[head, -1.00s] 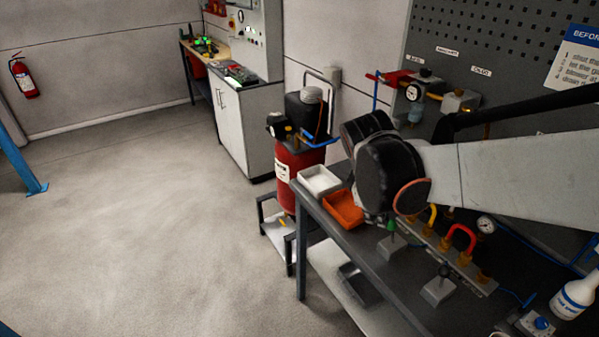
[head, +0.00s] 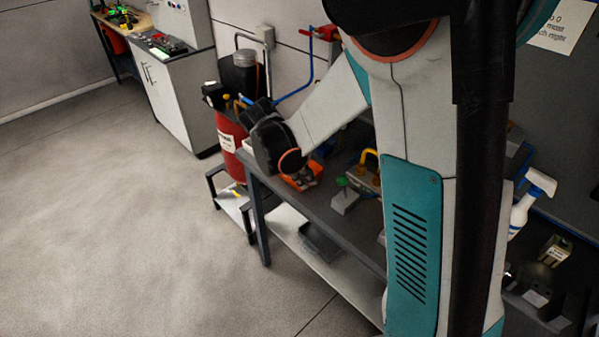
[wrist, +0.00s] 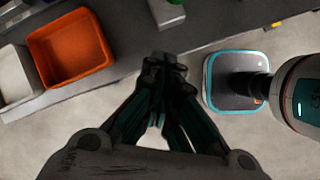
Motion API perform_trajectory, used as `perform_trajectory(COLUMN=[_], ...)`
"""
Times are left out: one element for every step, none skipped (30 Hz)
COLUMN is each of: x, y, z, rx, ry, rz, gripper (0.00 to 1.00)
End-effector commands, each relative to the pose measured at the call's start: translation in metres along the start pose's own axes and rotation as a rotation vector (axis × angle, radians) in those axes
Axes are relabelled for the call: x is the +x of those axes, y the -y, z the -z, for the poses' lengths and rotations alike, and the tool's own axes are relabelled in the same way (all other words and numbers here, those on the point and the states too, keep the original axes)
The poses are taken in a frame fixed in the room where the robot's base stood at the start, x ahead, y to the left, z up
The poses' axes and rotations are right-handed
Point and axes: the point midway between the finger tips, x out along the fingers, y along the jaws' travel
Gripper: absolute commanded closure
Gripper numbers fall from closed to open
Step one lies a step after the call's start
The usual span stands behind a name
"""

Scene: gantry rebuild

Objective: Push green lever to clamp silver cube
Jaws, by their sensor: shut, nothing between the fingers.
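My gripper (wrist: 164,72) is shut and empty in the wrist view, its fingertips together just off the bench's front edge. In the head view the gripper's fingers are hidden behind my dark wrist. A small green-topped part (head: 342,182) stands on a grey block (head: 344,202) on the bench; I cannot tell whether it is the green lever. A grey block (wrist: 167,13) shows at the top of the wrist view, apart from the fingertips. I cannot make out a silver cube for sure. A small dark device with a pale top (head: 556,250) sits at the far right.
An orange tray (wrist: 70,50) and a white tray (wrist: 14,75) lie on the dark bench (head: 325,213). A red cylinder (head: 229,140) stands at the bench's left end. A spray bottle (head: 530,205) is at the right. The floor at left is clear.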

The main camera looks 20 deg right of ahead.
Motion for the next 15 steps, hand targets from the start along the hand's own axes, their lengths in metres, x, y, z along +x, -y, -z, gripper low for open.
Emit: perform_trajectory(x=[0.013,0.019,0.026,0.032,0.037,0.036,0.037,0.038,0.039,0.040,0.040,0.041,0.041,0.042,0.042], y=[0.001,0.000,0.000,0.000,0.000,0.000,0.000,0.000,0.001,0.001,0.001,0.001,0.001,0.000,0.000], z=[0.001,0.001,0.000,0.000,0.000,-0.008,-0.013,-0.018,-0.022,-0.026,-0.029,-0.032,-0.034,-0.035,-0.037], rx=[0.001,0.001,0.002,0.002,0.002,0.004,0.003,0.003,0.003,0.003,0.003,0.002,0.001,0.001,0.001], ry=[0.000,0.000,0.000,0.000,0.000,0.000,0.000,0.000,0.000,0.000,0.000,0.000,0.000,0.000,0.000], rz=[0.001,0.001,0.001,0.001,0.000,0.000,0.000,0.001,0.001,0.001,0.001,0.001,0.000,0.000,0.000], gripper=[1.00,1.00,1.00,1.00,1.00,1.00,1.00,1.00,1.00,1.00,1.00,1.00,1.00,1.00,1.00])
